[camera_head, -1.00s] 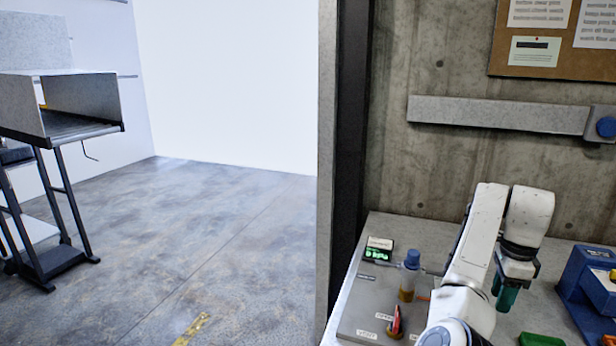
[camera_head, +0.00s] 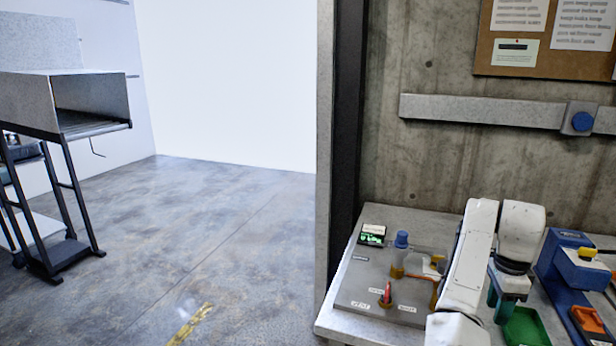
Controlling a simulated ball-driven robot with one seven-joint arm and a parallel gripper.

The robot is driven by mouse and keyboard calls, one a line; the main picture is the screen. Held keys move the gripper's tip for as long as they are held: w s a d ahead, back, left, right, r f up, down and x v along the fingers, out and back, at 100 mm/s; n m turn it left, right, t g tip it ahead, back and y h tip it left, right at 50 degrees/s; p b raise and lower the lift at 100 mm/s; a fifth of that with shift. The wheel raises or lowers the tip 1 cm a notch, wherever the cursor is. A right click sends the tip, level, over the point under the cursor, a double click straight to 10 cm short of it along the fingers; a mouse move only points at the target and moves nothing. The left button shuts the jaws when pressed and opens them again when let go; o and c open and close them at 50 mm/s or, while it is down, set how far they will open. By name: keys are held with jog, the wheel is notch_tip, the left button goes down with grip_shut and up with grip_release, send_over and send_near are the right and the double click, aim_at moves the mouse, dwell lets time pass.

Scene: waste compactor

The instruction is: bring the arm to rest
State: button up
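My white arm (camera_head: 470,255) reaches over the workbench at the lower right, bent at a white joint with a dark ring. My gripper (camera_head: 499,308) points down from it with teal fingers, beside a green tray (camera_head: 525,328). The fingers overlap in this view, so the gap between them is unclear. Nothing is clearly seen held. Whether the fingertips touch the bench or the tray cannot be told.
A blue fixture (camera_head: 565,265) and an orange tray (camera_head: 590,322) are right. Open floor (camera_head: 215,240) spreads left beyond the pillar (camera_head: 340,150).

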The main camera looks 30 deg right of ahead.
jog(key=s+a+f+n+h, duration=0.1)
jog(key=s+a+f+n, duration=0.2)
jog(key=a+f+n, duration=0.45)
jog(key=s+a+f+n+h, duration=0.2)
jog(key=s+a+f+n, duration=0.1)
jog(key=a+f+n, duration=0.45)
jog(key=s+a+f+n+y, duration=0.1)
jog(key=s+a+n, duration=0.2)
jog(key=a, duration=0.3)
jog(key=s+a+f+n+y, duration=0.1)
jog(key=s+a+n, duration=0.3)
jog(key=a, duration=0.3)
jog(key=s+a+f+n+t+y, duration=0.1)
jog(key=s+a+f+n, duration=0.1)
jog(key=a, duration=0.4)
jog(key=shift+s+a+n, duration=0.2)
jog(key=shift+s+n, duration=0.65)
jog(key=shift+n, duration=0.25)
jog(key=shift+c, duration=0.2)
